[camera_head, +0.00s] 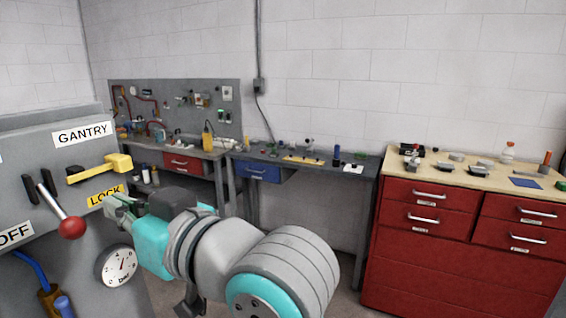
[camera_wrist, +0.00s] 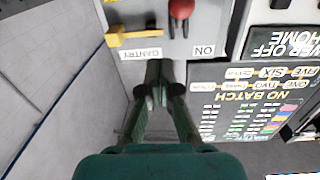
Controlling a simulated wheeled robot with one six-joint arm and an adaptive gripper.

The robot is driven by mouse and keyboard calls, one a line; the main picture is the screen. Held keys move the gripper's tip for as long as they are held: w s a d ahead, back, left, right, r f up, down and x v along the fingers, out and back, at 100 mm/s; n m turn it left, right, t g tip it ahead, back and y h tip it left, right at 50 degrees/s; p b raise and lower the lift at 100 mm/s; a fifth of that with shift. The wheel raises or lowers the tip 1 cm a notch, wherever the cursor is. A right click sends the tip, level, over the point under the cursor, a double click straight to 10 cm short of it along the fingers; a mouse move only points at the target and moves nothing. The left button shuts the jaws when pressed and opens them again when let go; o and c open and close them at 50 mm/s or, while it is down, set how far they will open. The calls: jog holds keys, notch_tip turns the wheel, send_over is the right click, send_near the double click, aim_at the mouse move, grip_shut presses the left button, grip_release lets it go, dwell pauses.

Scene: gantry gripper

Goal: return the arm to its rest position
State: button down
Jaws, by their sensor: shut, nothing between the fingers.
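My arm, in teal and grey, reaches in from the bottom of the head view toward the grey control box (camera_head: 70,130). My gripper (camera_head: 112,203) is at its far end, in front of the box beside the yellow LOCK label (camera_head: 106,195); my arm partly hides it. In the wrist view my gripper (camera_wrist: 160,68) is shut and empty, its two fingers together in front of the box face near the GANTRY label (camera_wrist: 141,54). Whether the fingertips touch the box I cannot tell.
The box carries a yellow handle (camera_head: 100,169), a red-knobbed lever (camera_head: 70,226) and a dial (camera_head: 117,266). A red drawer cabinet (camera_head: 420,260) stands right, a workbench (camera_head: 300,165) behind. The wrist view shows a dark NO BATCH board (camera_wrist: 250,105) beside the box.

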jog(key=w+d+f+m+t+h, duration=0.25)
jog(key=d+f, duration=0.25)
jog(key=f, duration=0.5)
jog(key=w+d+f+m+t+h, duration=0.1)
jog(key=d+f+m+h, duration=0.15)
jog(key=d+f, duration=0.45)
jog(key=w+d+f+m+t+h, duration=0.1)
jog(key=d+f+m+t, duration=0.2)
jog(key=f, duration=0.9)
jog(key=s+d+f+m+h, duration=0.2)
jog(key=s+d+f+h, duration=0.1)
jog(key=s+d+f, duration=0.3)
jog(key=s+d+f+m+h, duration=0.1)
jog(key=s+d+f+h, duration=0.15)
jog(key=d+f, duration=0.5)
jog(key=s+d+f+h, duration=0.1)
jog(key=s+d, duration=0.2)
jog(key=s, duration=0.6)
jog(key=s+d+f+h, duration=0.1)
jog(key=s+d, duration=0.3)
jog(key=s, duration=0.5)
jog(key=s+d+f+m+h, duration=0.1)
jog(key=s+d+h, duration=0.2)
jog(key=s, duration=0.6)
jog(key=shift+d+f, duration=0.2)
jog(key=shift+d, duration=0.3)
